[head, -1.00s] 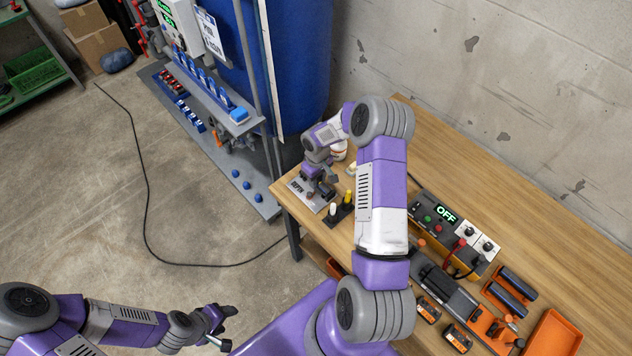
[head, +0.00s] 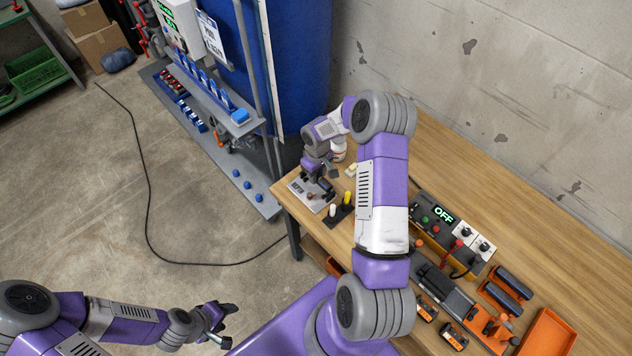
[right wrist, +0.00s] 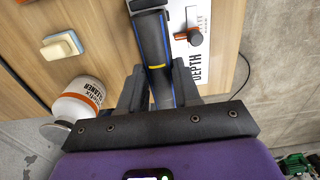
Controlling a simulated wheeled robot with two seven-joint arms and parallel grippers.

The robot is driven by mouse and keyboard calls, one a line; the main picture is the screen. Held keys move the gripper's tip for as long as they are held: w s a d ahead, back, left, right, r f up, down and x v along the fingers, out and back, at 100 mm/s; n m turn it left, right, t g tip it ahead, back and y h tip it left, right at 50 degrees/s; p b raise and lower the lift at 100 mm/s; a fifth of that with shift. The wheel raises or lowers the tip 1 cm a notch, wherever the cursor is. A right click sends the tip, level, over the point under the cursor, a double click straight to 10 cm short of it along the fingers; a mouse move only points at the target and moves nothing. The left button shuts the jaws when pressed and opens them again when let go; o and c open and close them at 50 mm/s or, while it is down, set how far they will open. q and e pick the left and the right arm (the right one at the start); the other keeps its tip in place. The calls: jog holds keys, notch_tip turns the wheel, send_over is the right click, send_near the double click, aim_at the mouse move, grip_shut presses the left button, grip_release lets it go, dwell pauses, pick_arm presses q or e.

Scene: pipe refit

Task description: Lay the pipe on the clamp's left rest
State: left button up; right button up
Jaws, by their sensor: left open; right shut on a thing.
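The pipe (right wrist: 153,55) is dark with blue lines and a yellow band, and it runs between the fingers in the right wrist view. My right gripper (right wrist: 160,88) is shut on it. In the head view my right gripper (head: 318,182) is over the plate marked DEPTH (head: 300,196), where the pipe is hard to make out. A long dark fixture with orange parts (head: 447,289), which looks like the clamp, lies on the bench nearer to me; my right arm partly hides that area, and its left rest is not clear. My left gripper (head: 222,322) is open, over the floor, away from the bench.
A control box reading OFF (head: 442,214) stands behind the fixture. An orange tray (head: 548,334) is at the right. A white bottle (right wrist: 80,102) and a sponge (right wrist: 62,46) are close to my right gripper. The bench's back right is clear.

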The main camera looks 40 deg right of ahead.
jog(key=shift+r+p, duration=0.65)
jog(key=shift+r, duration=0.65)
jog(key=shift+r, duration=0.1)
jog(key=shift+r+p, duration=0.6)
jog(key=shift+r, duration=0.3)
